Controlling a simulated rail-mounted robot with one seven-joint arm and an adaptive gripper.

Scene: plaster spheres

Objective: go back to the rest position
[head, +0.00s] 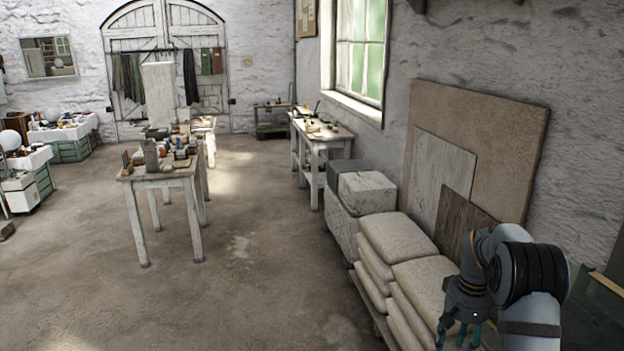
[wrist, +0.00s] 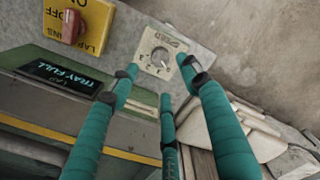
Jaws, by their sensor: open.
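My gripper (head: 462,335) is at the lower right of the head view, with teal fingers pointing down beside the stacked sacks. In the wrist view, my gripper (wrist: 163,78) has three teal fingers, spread apart with nothing between them. Beyond the fingertips is a light dial plate with a round knob (wrist: 160,57) marked SPEED. The fingertips appear around its lower part; I cannot tell whether they touch it. A red switch (wrist: 72,27) on a yellow ON/OFF plate is at the upper left. A dark display (wrist: 62,76) reads TRAY FULL.
Sacks (head: 385,260) are stacked on a pallet beside my arm, with stone slabs (head: 440,180) leaning on the wall behind. A cluttered worktable (head: 160,178) stands left of centre. The concrete floor (head: 250,285) between is clear.

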